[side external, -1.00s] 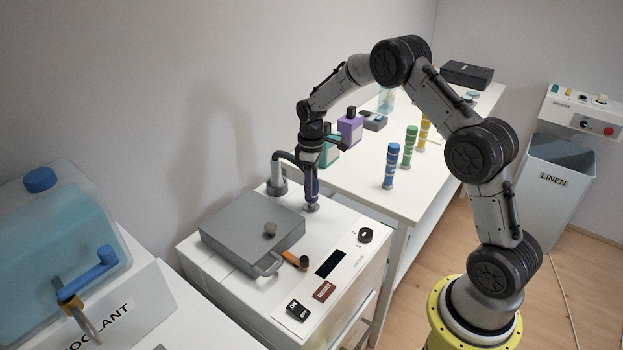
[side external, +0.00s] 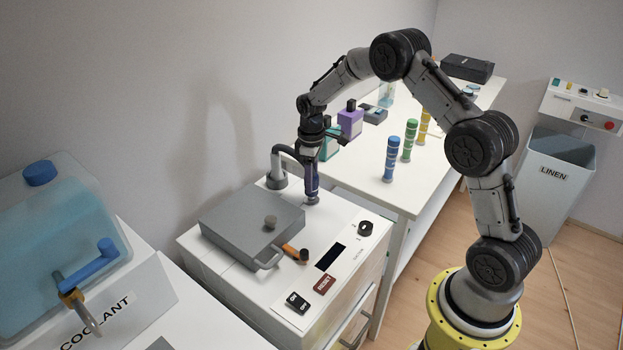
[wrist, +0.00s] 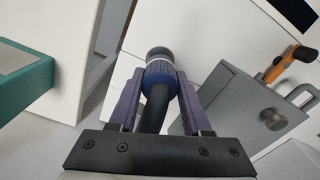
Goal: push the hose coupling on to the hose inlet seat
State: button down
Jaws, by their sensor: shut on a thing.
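My gripper (side external: 311,178) points down over the back right of the white machine top and is shut on the hose coupling. In the wrist view the coupling is a dark blue ribbed collar (wrist: 160,74) between my two purple fingers, with the dark hose running back from it. The hose (side external: 288,150) arches from a grey round fitting (side external: 277,180) on the machine to my gripper. The hose inlet seat (side external: 312,201) is a small grey round piece directly below the coupling. The coupling appears in line with it and very close. I cannot tell whether it is fully seated.
A grey lid (side external: 250,225) with a handle lies left of my gripper, beside an orange lever (side external: 293,252). A knob (side external: 365,228) and dark display (side external: 330,257) are at the front. A white table (side external: 400,195) with bottles stands behind right.

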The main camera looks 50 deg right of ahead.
jog(key=shift+f, duration=1.3)
dwell(0.5)
jog(key=shift+c, duration=1.4)
grip_release()
notch_tip(320, 180, up, 14)
jog(key=shift+f, duration=0.1)
